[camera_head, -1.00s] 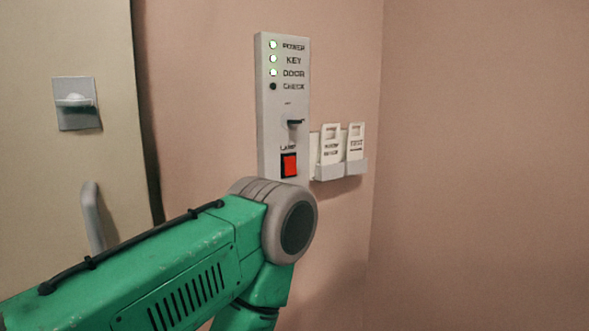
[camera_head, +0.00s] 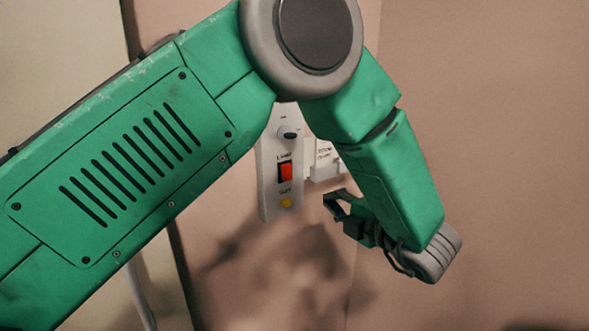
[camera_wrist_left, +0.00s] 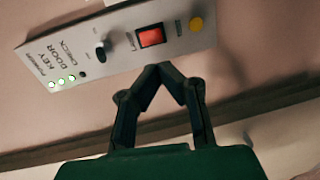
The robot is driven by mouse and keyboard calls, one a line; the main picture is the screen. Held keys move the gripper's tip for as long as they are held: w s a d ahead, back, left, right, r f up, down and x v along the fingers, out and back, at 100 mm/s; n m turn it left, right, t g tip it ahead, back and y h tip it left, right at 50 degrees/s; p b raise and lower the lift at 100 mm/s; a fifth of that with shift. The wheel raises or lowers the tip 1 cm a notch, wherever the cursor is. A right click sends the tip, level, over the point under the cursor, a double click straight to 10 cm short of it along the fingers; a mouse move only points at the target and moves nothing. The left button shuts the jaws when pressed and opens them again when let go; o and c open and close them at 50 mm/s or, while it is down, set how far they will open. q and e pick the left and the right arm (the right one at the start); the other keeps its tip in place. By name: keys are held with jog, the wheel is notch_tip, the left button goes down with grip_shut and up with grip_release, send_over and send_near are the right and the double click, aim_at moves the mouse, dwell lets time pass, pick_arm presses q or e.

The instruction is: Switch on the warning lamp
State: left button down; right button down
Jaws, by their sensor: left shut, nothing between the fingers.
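The red lamp switch (camera_head: 286,172) sits on the grey wall panel (camera_head: 268,195), under the label LAMP, with a dark strip at one end. It also shows in the left wrist view (camera_wrist_left: 151,36), just beyond my fingertips. My left gripper (camera_head: 330,198) is shut and empty, to the right of the panel's lower part in the head view. In the wrist view its fingertips (camera_wrist_left: 165,68) meet in a point, apart from the switch. My green left arm hides the upper panel in the head view. No lamp is clearly identifiable. My right gripper is out of view.
A black key knob (camera_head: 288,133) sits above the switch and a yellow button (camera_head: 286,203) below it. Lights on the panel end glow green (camera_wrist_left: 62,81), with one dark. A white card holder (camera_head: 325,170) is beside the panel, partly hidden. A door handle (camera_head: 140,297) is at lower left.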

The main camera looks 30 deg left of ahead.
aim_at(288, 179)
pick_arm(q)
jog(key=shift+d+r+n+g, duration=0.1)
jog(key=shift+r+n+g, duration=0.1)
jog(key=shift+n+g, duration=0.1)
jog(key=p+x, duration=0.3)
jog(key=x, duration=1.1)
jog(key=shift+r, duration=0.1)
